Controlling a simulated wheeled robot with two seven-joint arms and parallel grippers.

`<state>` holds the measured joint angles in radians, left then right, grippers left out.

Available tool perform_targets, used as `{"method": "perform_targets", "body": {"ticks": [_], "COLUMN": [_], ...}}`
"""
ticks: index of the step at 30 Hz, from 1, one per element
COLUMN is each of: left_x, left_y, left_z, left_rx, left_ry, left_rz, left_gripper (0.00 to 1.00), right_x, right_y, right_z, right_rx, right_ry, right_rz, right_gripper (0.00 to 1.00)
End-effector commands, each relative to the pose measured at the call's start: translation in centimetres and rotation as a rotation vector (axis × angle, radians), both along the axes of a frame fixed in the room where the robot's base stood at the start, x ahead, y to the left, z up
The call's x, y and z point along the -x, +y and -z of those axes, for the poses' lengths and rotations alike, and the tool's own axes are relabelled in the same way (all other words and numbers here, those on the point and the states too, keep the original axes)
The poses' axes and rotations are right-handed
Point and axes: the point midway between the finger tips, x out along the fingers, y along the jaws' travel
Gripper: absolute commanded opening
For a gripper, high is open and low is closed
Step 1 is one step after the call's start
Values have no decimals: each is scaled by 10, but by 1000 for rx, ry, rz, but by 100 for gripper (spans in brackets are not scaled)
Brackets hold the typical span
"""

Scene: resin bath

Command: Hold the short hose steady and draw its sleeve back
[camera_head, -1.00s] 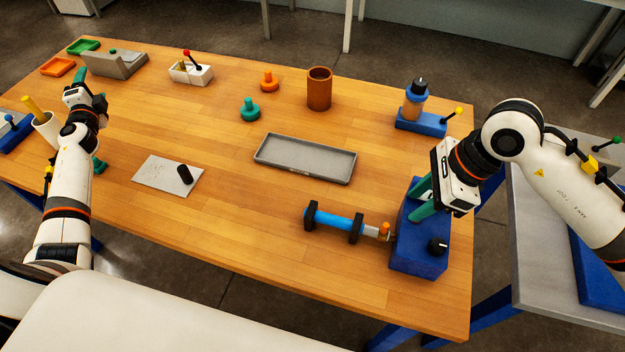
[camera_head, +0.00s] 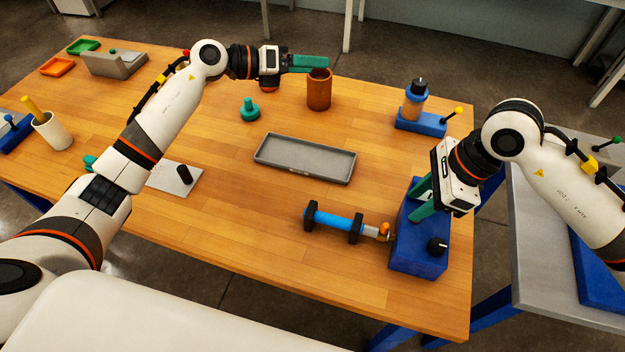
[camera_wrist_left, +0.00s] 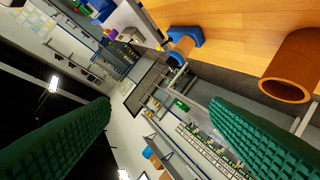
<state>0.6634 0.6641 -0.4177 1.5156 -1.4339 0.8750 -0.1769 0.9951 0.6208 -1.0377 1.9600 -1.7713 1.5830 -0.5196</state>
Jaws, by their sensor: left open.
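The short hose (camera_head: 334,220) is a blue tube lying level across two black supports at the front right of the table. A pale section and a small orange fitting (camera_head: 383,231) are at its right end. I cannot tell which part is the sleeve. My left gripper (camera_head: 318,63) is raised at the far side by the brown cup, well away from the hose. Its green fingers are spread and empty in the left wrist view (camera_wrist_left: 160,105). My right gripper (camera_head: 416,201) is over the blue box, right of the hose, its green fingers apart.
The blue box (camera_head: 420,255) with a black knob stands beside the hose's right end. A grey tray (camera_head: 304,158) lies behind the hose. The brown cup (camera_head: 319,92) also shows in the left wrist view (camera_wrist_left: 292,68). Bare wood lies left of the hose.

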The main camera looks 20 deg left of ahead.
Motion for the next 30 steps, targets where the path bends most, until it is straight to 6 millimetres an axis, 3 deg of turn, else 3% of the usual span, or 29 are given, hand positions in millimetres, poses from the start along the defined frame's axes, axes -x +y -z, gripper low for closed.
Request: {"method": "perform_targets", "body": {"ticks": [1,4,6,9,13,18,25,30], "left_x": [15,50,81,123,165,194,204,205], "left_y": [-28,-73,-97,-113,-109,-88,-76,-76], "left_z": [2,18,34,59,84,100,111,135], "left_rx": [-89,-292,-461,-719,-1018,-1289,-1405,-1404], "left_ry": [-12,-27,-40,-57,-68,-67,-60,-56], "left_rz": [99,300,453,661,870,1031,1096,1097], "left_gripper": [71,71,71,71,71,71,71,71], "right_x": [0,0,0,0,0,0,0,0], "right_y": [0,0,0,0,0,0,0,0], "right_z": [0,0,0,0,0,0,0,0], "right_rx": [0,0,0,0,0,0,0,0], "right_ry": [0,0,0,0,0,0,0,0], "right_rz": [0,0,0,0,0,0,0,0], "right_gripper": [36,36,36,36,36,36,36,36]}}
